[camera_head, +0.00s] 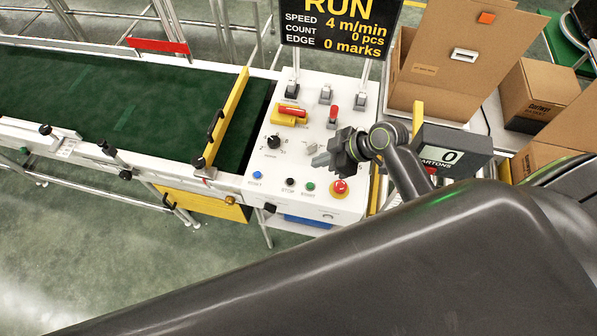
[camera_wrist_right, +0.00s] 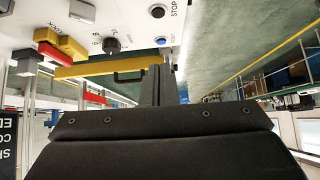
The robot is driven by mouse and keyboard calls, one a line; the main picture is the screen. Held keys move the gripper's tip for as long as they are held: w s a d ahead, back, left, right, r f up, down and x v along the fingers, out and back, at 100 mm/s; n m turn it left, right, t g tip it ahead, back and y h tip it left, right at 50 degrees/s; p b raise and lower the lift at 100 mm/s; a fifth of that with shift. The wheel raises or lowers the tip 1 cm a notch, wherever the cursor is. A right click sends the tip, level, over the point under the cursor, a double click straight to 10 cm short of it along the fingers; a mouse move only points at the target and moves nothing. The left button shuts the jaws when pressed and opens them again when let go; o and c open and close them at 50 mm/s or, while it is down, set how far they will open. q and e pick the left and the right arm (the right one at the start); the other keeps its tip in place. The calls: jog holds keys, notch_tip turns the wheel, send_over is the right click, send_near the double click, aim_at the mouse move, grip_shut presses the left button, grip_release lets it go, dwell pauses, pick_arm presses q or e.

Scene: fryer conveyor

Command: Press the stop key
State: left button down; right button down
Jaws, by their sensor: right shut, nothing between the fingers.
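The white control panel (camera_head: 262,212) stands at the end of the green conveyor. The stop key is a small black button (camera_head: 290,182) on its front row, labelled STOP, between a blue button (camera_head: 256,175) and a green START button (camera_head: 310,187). The stop key (camera_wrist_right: 157,11) also shows at the top of the right wrist view, beside the blue button (camera_wrist_right: 160,41). My right gripper (camera_head: 319,160) is shut and empty above the panel, up and right of the stop key in the head view. Its closed fingers (camera_wrist_right: 156,84) show in the wrist view. My left gripper is out of view.
A red emergency button (camera_head: 340,186) sits right of START. A black rotary knob (camera_head: 274,142), a red-and-yellow switch (camera_head: 290,114) and several levers lie behind. The display (camera_head: 340,25) reads RUN, 4 m/min. A counter box (camera_head: 452,150) and cardboard cartons (camera_head: 540,92) stand to the right.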

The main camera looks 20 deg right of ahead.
jog(key=b, duration=0.8)
send_over(290, 181)
jog(key=d, duration=0.2)
jog(key=f, duration=0.7)
jog(key=shift+s+a+f, duration=0.2)
jog(key=shift+s+f, duration=0.1)
jog(key=shift+s, duration=0.05)
notch_tip(290, 181, down, 2)
jog(key=shift+a+f+b, duration=0.1)
jog(key=shift+f+b, duration=0.15)
jog(key=shift+b, duration=1)
jog(key=shift+f+b, duration=0.65)
